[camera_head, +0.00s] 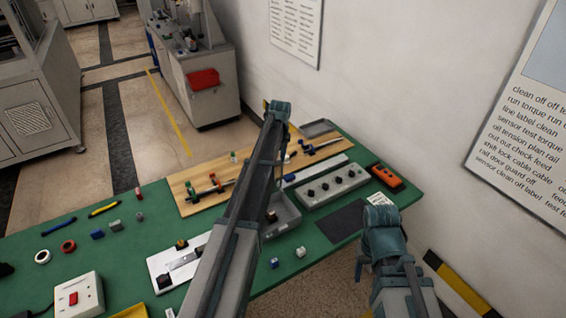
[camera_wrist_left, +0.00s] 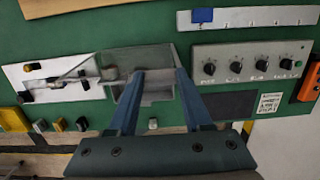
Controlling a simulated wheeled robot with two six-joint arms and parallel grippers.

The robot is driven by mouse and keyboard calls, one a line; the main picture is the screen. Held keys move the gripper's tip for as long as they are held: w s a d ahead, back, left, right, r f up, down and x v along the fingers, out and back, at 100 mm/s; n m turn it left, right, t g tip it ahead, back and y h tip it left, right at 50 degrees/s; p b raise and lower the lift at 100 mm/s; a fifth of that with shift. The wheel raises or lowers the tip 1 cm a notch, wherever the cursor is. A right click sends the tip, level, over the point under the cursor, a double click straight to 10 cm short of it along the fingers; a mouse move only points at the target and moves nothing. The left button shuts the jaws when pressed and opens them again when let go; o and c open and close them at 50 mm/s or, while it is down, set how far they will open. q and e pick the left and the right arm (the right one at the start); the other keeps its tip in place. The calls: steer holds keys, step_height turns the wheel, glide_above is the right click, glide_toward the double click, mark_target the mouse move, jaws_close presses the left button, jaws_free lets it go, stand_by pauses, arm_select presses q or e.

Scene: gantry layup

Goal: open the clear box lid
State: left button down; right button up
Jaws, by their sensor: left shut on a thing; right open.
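The clear box (camera_head: 285,214) stands on the green table as a grey, see-through box, partly behind my left arm in the head view. In the left wrist view the box (camera_wrist_left: 126,92) lies at the fingertips, with its lid (camera_wrist_left: 135,57) as a pale clear panel along the far side. The lid's exact tilt is hard to tell. My left gripper (camera_wrist_left: 160,73) is shut on the lid at its right part; the held edge is faint. My right gripper (camera_head: 383,238) is open, at the lower right by the table edge.
A grey knob panel (camera_head: 333,186) and a dark mat (camera_head: 341,222) lie right of the box. A white plate (camera_head: 178,262) is to its left, a wooden board (camera_head: 196,184) behind. A small white cube (camera_head: 300,252) and a blue cube (camera_head: 275,263) sit in front.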

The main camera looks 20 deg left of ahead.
arm_select(q)
steer(key=shift+h, duration=0.3)
steer(key=shift+w+a, duration=0.6)
steer(key=shift+a, duration=0.2)
steer(key=shift+w+a, duration=0.6)
steer(key=shift+a, duration=0.2)
steer(key=c, duration=0.6)
jaws_free()
step_height(320, 180, up, 14)
steer(key=p, duration=1.3)
steer(key=shift+s+d+f+p, duration=0.15)
steer(key=shift+s+d+p, duration=0.1)
steer(key=shift+d+p, duration=0.15)
